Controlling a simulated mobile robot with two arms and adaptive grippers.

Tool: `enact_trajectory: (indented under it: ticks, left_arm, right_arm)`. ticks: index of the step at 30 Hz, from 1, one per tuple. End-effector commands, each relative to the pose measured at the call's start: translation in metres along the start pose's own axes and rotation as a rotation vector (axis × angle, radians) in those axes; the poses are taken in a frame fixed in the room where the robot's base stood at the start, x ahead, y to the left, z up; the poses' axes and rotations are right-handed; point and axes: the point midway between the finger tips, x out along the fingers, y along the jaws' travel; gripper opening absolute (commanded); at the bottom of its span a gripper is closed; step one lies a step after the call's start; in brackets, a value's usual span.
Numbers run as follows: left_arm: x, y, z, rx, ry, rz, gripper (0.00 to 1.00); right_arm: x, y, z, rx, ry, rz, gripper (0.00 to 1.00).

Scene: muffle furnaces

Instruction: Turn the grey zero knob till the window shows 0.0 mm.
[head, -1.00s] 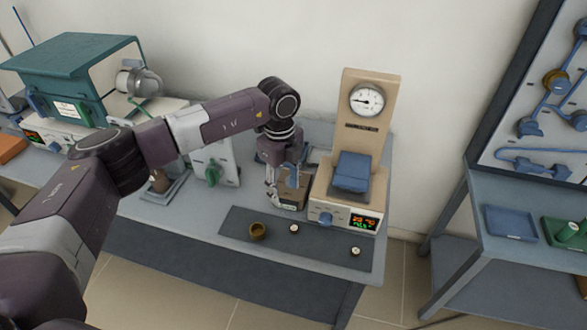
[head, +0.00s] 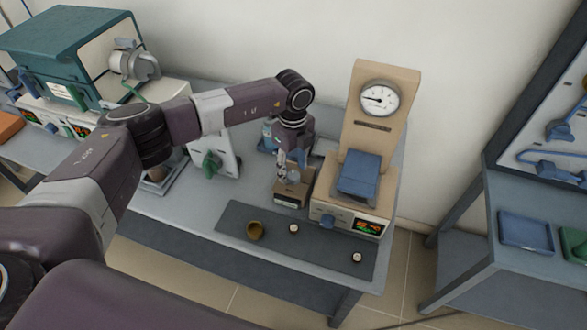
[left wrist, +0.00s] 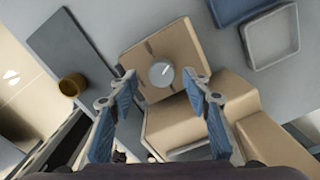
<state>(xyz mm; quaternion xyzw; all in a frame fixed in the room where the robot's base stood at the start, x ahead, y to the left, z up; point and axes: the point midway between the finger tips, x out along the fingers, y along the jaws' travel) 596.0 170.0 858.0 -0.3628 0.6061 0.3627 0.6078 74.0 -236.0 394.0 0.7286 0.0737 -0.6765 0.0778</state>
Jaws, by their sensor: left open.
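The grey zero knob (left wrist: 161,74) is a round disc with a white mark, on top of a small tan box (left wrist: 172,50) in the left wrist view. The box (head: 291,198) also shows in the head view, left of the larger tan instrument, with a small window (head: 285,203) on its front. I cannot read the window. My left gripper (head: 288,177) points down over the box. In the left wrist view its blue fingers (left wrist: 160,84) are open, one to each side of the knob, with gaps between. My right gripper is out of view.
The tan instrument (head: 352,210) with a dial and blue block stands close on the right. A dark mat (head: 325,253) in front holds a brass cup (head: 255,231) and two small white-topped pieces. A green-handled device (head: 212,165) stands to the left.

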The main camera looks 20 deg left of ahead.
Motion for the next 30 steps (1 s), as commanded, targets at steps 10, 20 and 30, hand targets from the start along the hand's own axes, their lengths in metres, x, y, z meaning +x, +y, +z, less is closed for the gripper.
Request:
enact_trajectory:
  ticks: [10, 20, 30]
  left_arm:
    - [0.019, 0.0, 0.0, 0.0, 0.001, 0.0, 0.44]
    - [0.019, 0.0, 0.0, 0.0, 0.001, -0.001, 0.22]
    - [0.019, -0.001, 0.0, 0.007, 0.001, -0.001, 0.03]
  right_arm:
    - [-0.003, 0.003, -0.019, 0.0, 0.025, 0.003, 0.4]
    - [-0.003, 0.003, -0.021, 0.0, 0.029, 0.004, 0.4]
    - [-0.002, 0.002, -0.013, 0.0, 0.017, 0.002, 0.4]
